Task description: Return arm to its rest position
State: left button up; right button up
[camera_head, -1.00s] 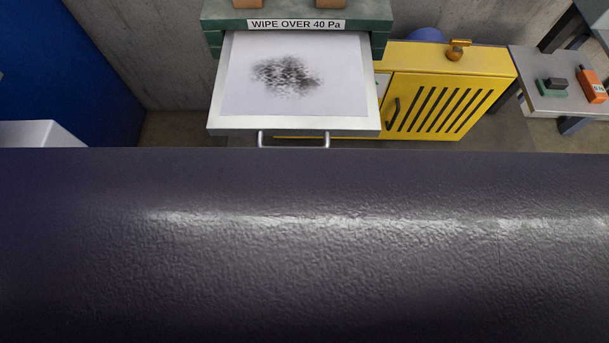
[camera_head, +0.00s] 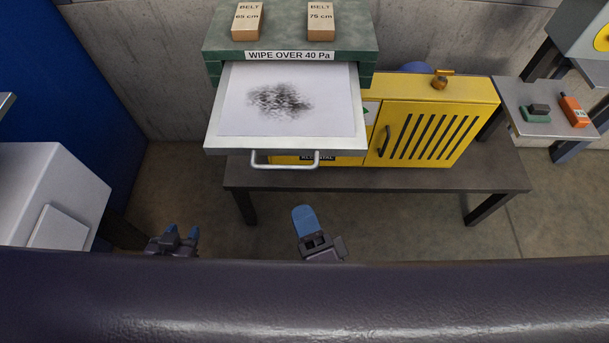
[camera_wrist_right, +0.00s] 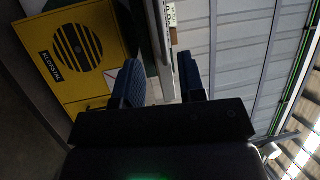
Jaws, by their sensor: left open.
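My left gripper (camera_head: 182,232) shows low and left of centre in the head view. Its two blue fingertips are apart with nothing between them. My right gripper (camera_head: 305,220) is to the right of it, with a blue finger pointing up, in front of the table and below the open drawer. In the right wrist view, my right gripper (camera_wrist_right: 160,80) has two dark blue fingers set apart, with no object held between them. Both arms are mostly hidden behind a dark rounded surface across the bottom of the head view.
An open drawer (camera_head: 213,136) holding a smudged white sheet (camera_head: 240,115) juts from a green cabinet (camera_head: 290,38). A yellow slotted cabinet (camera_head: 480,95) stands on a dark table (camera_head: 400,180). A white box (camera_head: 80,170) is at left, a grey side table (camera_head: 505,100) at right.

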jog(key=w+d+f+n+g+h, duration=0.1)
jog(key=w+d+f+n+g, duration=0.35)
jog(key=d+f+n, duration=0.7)
jog(key=s+d+f+n+g+h, duration=0.2)
jog(key=d+h, duration=0.5)
jog(key=d, duration=0.9)
jog(key=shift+s+d+f, duration=0.3)
jog(key=shift+s+d, duration=0.05)
jog(key=shift+s, duration=0.3)
